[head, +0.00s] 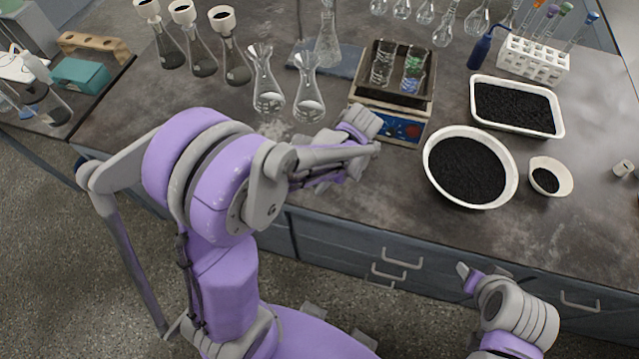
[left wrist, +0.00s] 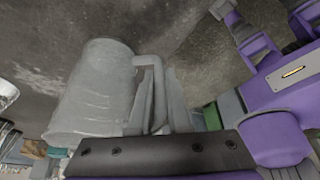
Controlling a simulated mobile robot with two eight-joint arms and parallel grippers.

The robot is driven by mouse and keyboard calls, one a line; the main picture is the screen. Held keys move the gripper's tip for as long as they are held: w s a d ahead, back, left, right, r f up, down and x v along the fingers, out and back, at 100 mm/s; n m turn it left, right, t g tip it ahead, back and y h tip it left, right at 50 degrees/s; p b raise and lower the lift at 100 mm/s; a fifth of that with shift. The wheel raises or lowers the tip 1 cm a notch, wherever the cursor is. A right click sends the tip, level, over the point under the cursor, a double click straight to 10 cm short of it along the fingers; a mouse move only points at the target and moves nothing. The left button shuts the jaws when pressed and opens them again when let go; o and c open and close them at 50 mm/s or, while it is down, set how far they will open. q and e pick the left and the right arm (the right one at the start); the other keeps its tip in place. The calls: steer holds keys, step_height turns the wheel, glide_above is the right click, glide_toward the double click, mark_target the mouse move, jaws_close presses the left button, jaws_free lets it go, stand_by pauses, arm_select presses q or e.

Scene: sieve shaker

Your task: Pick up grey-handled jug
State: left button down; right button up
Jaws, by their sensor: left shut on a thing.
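A translucent grey jug (left wrist: 92,92) fills the left part of the left wrist view. Its grey handle (left wrist: 148,62) sticks out on the right side. My left gripper (left wrist: 160,88) is shut on the handle, with its fingers at the handle's upright part. In the head view my left arm reaches over the bench's front edge, and I cannot make out the jug there; the arm likely covers it. My right gripper (head: 470,275) is low at the right, in front of the drawers and apart from the jug. Its jaws are not clear.
A round bowl of black grains (head: 436,180), a rectangular tray (head: 475,98) and a small bowl (head: 562,178) stand at the right. The bench's front left is bare.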

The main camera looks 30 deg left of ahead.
arm_select(q)
steer(key=shift+r+p, duration=0.3)
steer(key=shift+r, duration=3.7)
steer(key=shift+s+r, duration=0.1)
steer(key=shift+r, duration=0.05)
